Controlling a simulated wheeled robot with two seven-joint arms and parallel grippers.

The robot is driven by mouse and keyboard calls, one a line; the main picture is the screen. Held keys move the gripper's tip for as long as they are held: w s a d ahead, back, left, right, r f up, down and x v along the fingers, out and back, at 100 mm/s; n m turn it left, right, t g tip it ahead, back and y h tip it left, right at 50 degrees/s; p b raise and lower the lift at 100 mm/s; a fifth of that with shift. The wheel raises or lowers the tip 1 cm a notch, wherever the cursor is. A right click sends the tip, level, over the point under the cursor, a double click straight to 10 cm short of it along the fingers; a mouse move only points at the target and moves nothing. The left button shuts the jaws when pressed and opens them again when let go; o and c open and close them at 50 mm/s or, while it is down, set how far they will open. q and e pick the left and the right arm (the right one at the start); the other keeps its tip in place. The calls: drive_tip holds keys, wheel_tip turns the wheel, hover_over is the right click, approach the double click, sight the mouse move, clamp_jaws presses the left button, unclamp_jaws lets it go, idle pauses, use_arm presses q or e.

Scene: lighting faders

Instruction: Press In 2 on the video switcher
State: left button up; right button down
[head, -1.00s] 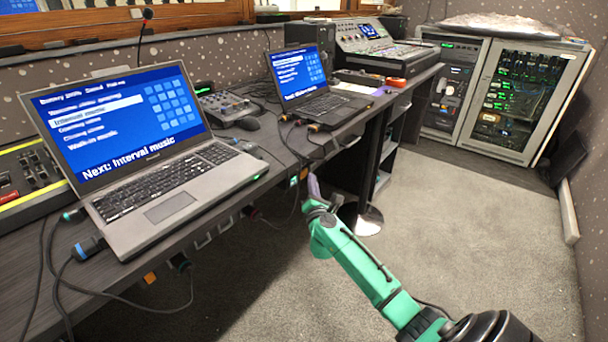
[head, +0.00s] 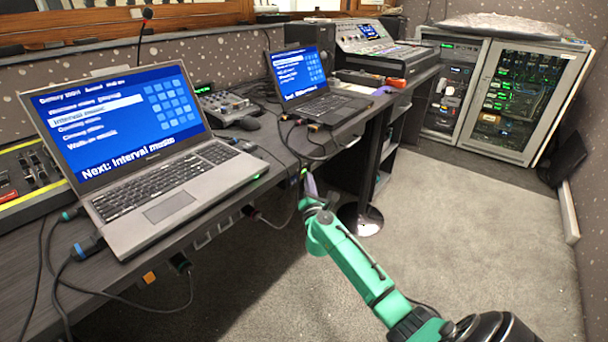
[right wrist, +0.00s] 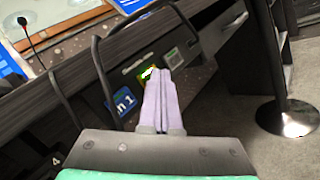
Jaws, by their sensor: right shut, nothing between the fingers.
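My right gripper (head: 307,178) is at the front edge of the desk, its lilac fingers shut and empty. In the right wrist view the fingertips (right wrist: 157,74) overlap a small lit green-and-yellow part (right wrist: 147,73) under the desk edge; I cannot tell whether they touch it. A blue label (right wrist: 122,101) ending in "n 1" is just left of the fingers, and a pale green-framed square (right wrist: 173,58) is to their upper right. No label "In 2" can be read, and the fingers hide part of this area. My left gripper is not in view.
A near laptop (head: 150,160) and a far laptop (head: 312,85) stand on the dark desk, with a small mixer (head: 228,106) between them. Dark handle-like bars (right wrist: 100,65) flank the fingers in the wrist view. Cables hang below the desk. The carpet (head: 470,220) at right is clear.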

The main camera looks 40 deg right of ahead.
idle(0.3)
drive_tip(key=shift+s+d+p, duration=0.2)
drive_tip(key=shift+s+p, duration=0.15)
drive_tip(key=shift+s, duration=0.35)
drive_tip(key=s, duration=0.1)
drive_tip(key=s+d+p, duration=0.1)
drive_tip(key=s, duration=0.2)
drive_tip(key=shift+s+d, duration=0.25)
drive_tip(key=shift+s, duration=0.15)
idle(0.6)
